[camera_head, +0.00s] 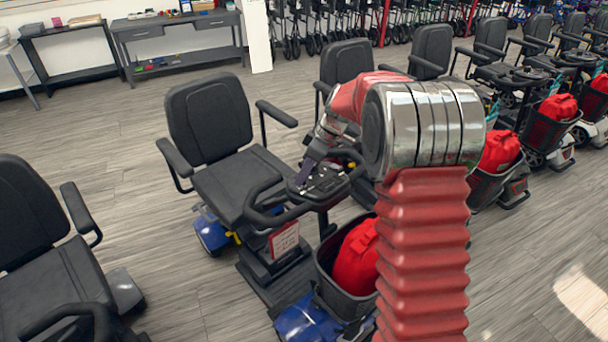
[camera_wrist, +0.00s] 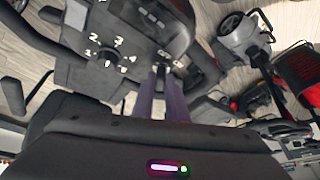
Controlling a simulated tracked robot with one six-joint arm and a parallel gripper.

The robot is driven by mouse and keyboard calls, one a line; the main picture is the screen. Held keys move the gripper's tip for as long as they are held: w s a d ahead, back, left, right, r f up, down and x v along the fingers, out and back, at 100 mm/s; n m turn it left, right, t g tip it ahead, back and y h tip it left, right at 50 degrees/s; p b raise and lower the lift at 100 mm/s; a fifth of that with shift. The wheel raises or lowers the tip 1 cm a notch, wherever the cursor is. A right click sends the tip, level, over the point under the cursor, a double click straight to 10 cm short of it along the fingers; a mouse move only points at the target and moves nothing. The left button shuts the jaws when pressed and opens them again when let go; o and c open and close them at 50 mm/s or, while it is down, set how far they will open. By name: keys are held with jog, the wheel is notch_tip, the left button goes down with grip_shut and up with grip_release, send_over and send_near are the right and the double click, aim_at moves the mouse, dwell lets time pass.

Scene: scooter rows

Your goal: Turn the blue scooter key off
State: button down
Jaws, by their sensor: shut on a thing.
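The blue scooter (camera_head: 209,229) stands in the middle of the head view, with a black seat and blue lower body panels. Its black control console (camera_head: 322,185) lies under my gripper (camera_head: 303,176). In the wrist view, my gripper's two purple-grey fingers (camera_wrist: 161,78) reach down to the console (camera_wrist: 82,30) and are close together. They are shut on the key at the ignition. The key is mostly hidden between the fingertips, so its turn angle cannot be told. A numbered speed dial (camera_wrist: 108,56) sits left of the fingers.
A red bag (camera_head: 357,257) sits in the scooter's front basket. Another scooter's black seat (camera_head: 35,220) is at left, and a row of scooters stands at right. Grey tables (camera_head: 180,22) stand by the back wall. Open wood-look floor lies between.

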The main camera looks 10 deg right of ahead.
jog(key=shift+d, duration=0.1)
jog(key=c, duration=1.8)
grip_release()
jog(key=shift+o, duration=0.2)
jog(key=v, duration=1.3)
jog(key=shift+d+r, duration=0.2)
jog(key=shift+r, duration=0.1)
